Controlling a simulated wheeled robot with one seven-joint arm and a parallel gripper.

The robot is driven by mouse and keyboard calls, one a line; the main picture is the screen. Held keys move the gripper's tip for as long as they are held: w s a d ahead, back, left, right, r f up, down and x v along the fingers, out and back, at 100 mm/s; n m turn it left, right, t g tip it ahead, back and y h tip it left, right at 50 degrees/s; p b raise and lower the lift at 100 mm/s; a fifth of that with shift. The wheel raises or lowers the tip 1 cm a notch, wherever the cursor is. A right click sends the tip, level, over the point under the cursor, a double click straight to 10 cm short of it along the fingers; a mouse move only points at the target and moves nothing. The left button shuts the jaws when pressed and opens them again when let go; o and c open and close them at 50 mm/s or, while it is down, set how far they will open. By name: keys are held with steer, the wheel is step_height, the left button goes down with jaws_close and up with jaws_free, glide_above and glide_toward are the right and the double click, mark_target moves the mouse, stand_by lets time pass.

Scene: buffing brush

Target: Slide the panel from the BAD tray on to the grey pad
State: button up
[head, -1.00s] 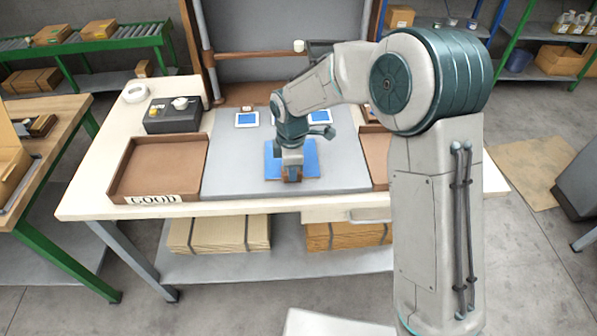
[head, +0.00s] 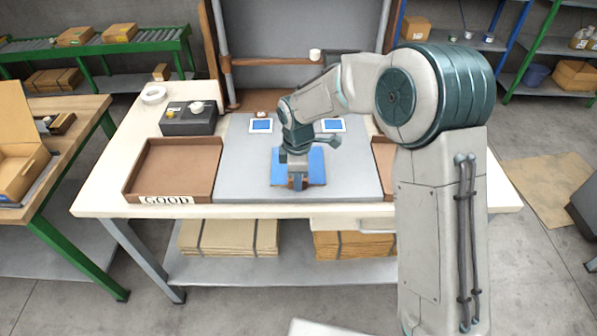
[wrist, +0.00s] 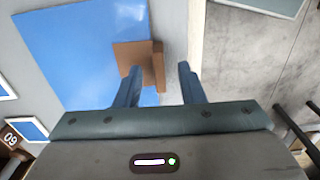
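A blue panel (head: 315,168) lies flat on the grey pad (head: 240,170), near the pad's front middle. It also fills the upper left of the wrist view (wrist: 75,50). A brown block (wrist: 132,52) sits at the panel's front edge; its contact with the panel is unclear. My gripper (head: 297,184) is low over the panel's front part. In the wrist view my gripper (wrist: 160,75) has its two blue fingers apart; one overlaps the block in the picture, and the block does not fill the gap. The tray on the right (head: 383,160) is mostly hidden by my arm; its label does not show.
An empty brown tray marked GOOD (head: 148,170) stands at the left. Behind it is a dark control box (head: 188,122). Two small blue-and-white cards (head: 261,126) lie at the pad's back. The pad is bare to the panel's left. The table's front edge is close to my gripper.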

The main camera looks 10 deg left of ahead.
step_height(320, 180, up, 14)
steer(key=shift+b, duration=0.45)
steer(key=shift+d, duration=0.1)
steer(key=s+d+r+m+t, duration=0.1)
steer(key=s+d+r+m, duration=0.1)
steer(key=s+d+m, duration=0.7)
steer(key=s+d+r+m+t, duration=0.1)
steer(key=s+d+m, duration=0.4)
steer(key=d, duration=0.9)
steer(key=s+d+f+m+t, duration=0.1)
steer(key=s+d+f+m, duration=0.1)
steer(key=s+d+m, duration=0.3)
steer(key=shift+s+f+m, duration=0.25)
steer(key=shift+s+m, duration=0.5)
steer(key=shift+m, duration=0.15)
